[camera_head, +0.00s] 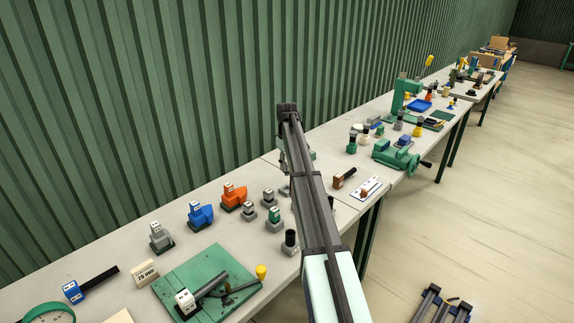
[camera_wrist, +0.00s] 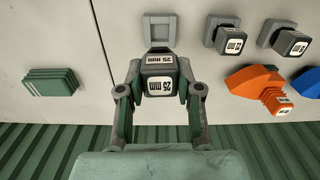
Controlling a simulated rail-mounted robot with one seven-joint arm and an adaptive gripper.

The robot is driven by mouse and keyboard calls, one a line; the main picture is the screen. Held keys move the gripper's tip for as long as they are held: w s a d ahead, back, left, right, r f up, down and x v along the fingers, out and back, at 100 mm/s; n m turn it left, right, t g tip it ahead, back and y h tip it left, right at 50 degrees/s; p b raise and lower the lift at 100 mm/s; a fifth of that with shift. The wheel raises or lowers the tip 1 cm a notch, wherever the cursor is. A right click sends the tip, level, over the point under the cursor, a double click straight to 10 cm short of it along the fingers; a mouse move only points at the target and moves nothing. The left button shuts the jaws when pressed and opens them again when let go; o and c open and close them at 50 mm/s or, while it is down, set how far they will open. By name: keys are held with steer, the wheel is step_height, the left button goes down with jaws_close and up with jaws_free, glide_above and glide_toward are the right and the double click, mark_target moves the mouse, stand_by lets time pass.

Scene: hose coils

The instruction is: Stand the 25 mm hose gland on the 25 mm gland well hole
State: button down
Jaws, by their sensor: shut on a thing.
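My gripper (camera_wrist: 159,74) is shut on a dark grey block-shaped gland (camera_wrist: 158,64) in the wrist view, one finger on each side. The gland has white "25 mm" labels on two faces, and its underside is hidden. A light grey square frame (camera_wrist: 146,31), bare and with a square recess, lies just beyond the gland in the wrist view. It looks like a gland well, with no size mark readable. In the head view the frame (camera_head: 285,189) shows partly beside my arm. My arm hides most of the gripper and the held gland there.
Two grey glands (camera_wrist: 229,38) (camera_wrist: 290,42) stand on similar square bases beside the empty frame. An orange fitting (camera_wrist: 258,84) and a blue one (camera_wrist: 306,83) are nearer the wall. A ribbed green block (camera_wrist: 54,82) lies on the other side, with clear bench between.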

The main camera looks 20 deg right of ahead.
steer(key=shift+f+b, duration=0.95)
steer(key=shift+f, duration=2.75)
steer(key=shift+f, duration=0.6)
steer(key=c, duration=0.7)
jaws_free()
steer(key=shift+r, duration=0.1)
steer(key=shift+r+p, duration=1.85)
steer(key=shift+r, duration=2.1)
